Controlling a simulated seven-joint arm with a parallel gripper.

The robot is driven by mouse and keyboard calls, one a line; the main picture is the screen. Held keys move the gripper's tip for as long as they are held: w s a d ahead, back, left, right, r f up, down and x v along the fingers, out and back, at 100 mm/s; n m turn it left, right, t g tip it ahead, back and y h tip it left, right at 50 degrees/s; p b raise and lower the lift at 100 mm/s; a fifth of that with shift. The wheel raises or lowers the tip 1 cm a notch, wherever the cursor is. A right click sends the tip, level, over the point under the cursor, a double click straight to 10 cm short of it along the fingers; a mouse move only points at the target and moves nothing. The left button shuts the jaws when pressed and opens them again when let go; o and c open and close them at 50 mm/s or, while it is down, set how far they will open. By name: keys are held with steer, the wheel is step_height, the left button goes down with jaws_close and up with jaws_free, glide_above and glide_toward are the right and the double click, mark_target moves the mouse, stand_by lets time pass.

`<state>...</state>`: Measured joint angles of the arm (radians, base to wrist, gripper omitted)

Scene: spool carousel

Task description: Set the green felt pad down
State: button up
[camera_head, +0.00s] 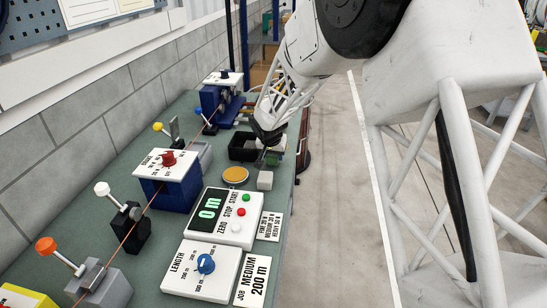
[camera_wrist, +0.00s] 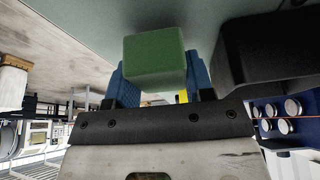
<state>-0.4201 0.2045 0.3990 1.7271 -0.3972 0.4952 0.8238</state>
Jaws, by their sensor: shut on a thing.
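The green felt pad (camera_wrist: 155,58) is a small block held between the blue fingertips of my gripper (camera_wrist: 158,82) in the wrist view. In the head view, my gripper (camera_head: 268,150) is low over the bench's right side, just right of a black open bin (camera_head: 240,153). Only a little of the green pad (camera_head: 273,159) shows there below the fingers. The bin (camera_wrist: 268,52) is a dark shape right of the pad in the wrist view. I cannot tell whether the pad touches the bench.
The green bench (camera_head: 140,260) holds a round yellow pad (camera_head: 235,175) and a pale block (camera_head: 265,180) in front of my gripper. Nearer stand a counter box reading 0 m (camera_head: 222,216) and a length dial box (camera_head: 200,268). An orange line runs along the left through several guides.

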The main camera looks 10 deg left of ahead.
step_height(320, 180, up, 2)
steer(key=shift+r, duration=0.2)
steer(key=s+d, duration=0.2)
steer(key=s, duration=0.3)
steer(key=s+d, duration=0.2)
steer(key=s, duration=0.3)
steer(key=s+d+r, duration=0.1)
steer(key=s, duration=0.4)
steer(key=shift+d+r, duration=0.1)
steer(key=shift+d, duration=0.3)
steer(key=shift+w+a, duration=0.1)
steer(key=w+a+r+n+g+y, duration=0.1)
steer(key=w+a+r+n, duration=0.2)
steer(key=a+n, duration=0.3)
steer(key=w+a+r+n+g+y, duration=0.2)
steer(key=a+n, duration=0.4)
steer(key=a, duration=1)
steer(key=w+a+r+n+g+y, duration=0.1)
steer(key=w+a+r+n, duration=0.3)
steer(key=a, duration=0.7)
step_height(320, 180, up, 3)
steer(key=n, duration=0.3)
steer(key=shift+f+g+y, duration=0.2)
steer(key=shift+g+y, duration=0.1)
steer(key=shift+y, duration=0.1)
steer(key=shift+w, duration=0.1)
steer(key=shift+f, duration=2.5)
